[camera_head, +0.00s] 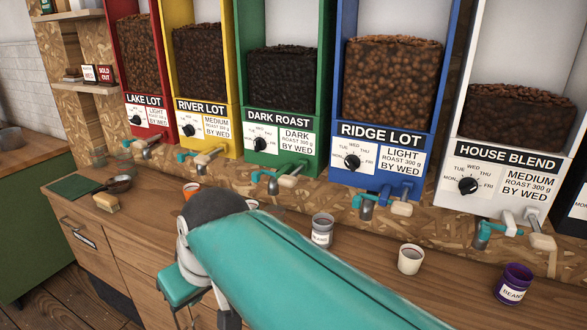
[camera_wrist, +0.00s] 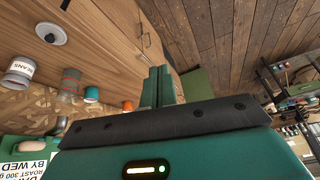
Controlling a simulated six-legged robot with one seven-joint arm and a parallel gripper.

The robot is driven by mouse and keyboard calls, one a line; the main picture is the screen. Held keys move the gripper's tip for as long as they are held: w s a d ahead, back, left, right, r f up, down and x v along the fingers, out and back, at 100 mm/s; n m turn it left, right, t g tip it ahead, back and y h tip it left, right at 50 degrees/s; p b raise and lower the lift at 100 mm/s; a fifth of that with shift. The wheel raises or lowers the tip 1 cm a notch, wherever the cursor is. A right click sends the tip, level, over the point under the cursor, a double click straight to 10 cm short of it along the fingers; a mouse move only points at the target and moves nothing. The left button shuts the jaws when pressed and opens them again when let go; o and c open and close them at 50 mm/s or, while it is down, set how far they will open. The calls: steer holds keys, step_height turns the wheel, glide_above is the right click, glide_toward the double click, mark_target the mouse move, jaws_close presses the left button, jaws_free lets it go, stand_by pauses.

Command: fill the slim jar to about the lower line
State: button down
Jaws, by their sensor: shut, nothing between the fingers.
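A clear, narrow glass (camera_wrist: 70,82) with a reddish band and a teal band stands on the counter in the wrist view. It appears to be the slim jar, and I see no beans in it. In the head view I cannot make it out, and my arm covers part of the counter there. My gripper (camera_wrist: 156,86) shows in the wrist view with its two green fingers together and nothing between them. It is apart from the glass, to its right in that picture. In the head view my gripper's fingertips cannot be made out.
Bean dispensers line the wall: Lake Lot (camera_head: 137,75), River Lot (camera_head: 200,75), Dark Roast (camera_head: 283,90), Ridge Lot (camera_head: 388,95) and House Blend (camera_head: 510,125). An orange cup (camera_head: 190,190), grey tin (camera_head: 321,229), cream cup (camera_head: 411,259) and purple cup (camera_head: 513,283) stand on the counter (camera_head: 150,223).

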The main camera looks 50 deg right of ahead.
steer(key=w+d+r+t+y, duration=0.1)
steer(key=w+d+r, duration=0.3)
steer(key=d, duration=0.5)
steer(key=w+d+r+y, duration=0.1)
steer(key=w+d+r, duration=0.1)
steer(key=d+r, duration=0.6)
steer(key=s+d+r+n+t, duration=0.1)
steer(key=s+d+r, duration=0.1)
steer(key=d, duration=0.7)
steer(key=s+d+r+n+t, duration=0.1)
steer(key=d+r+n, duration=0.1)
steer(key=d, duration=0.7)
steer(key=shift+s+d+r, duration=0.3)
steer(key=shift+s+r, duration=0.05)
steer(key=shift+r, duration=0.35)
glide_above(282, 176)
steer(key=s, duration=0.3)
steer(key=f, duration=0.7)
steer(key=shift+w+d+f, duration=0.1)
steer(key=shift+d+f, duration=0.1)
steer(key=shift+d, duration=0.1)
steer(key=shift+s+d+f, duration=0.1)
steer(key=shift+s+f, duration=0.1)
steer(key=shift+f, duration=1)
steer(key=shift+w+f, duration=0.1)
steer(key=shift+f, duration=0.55)
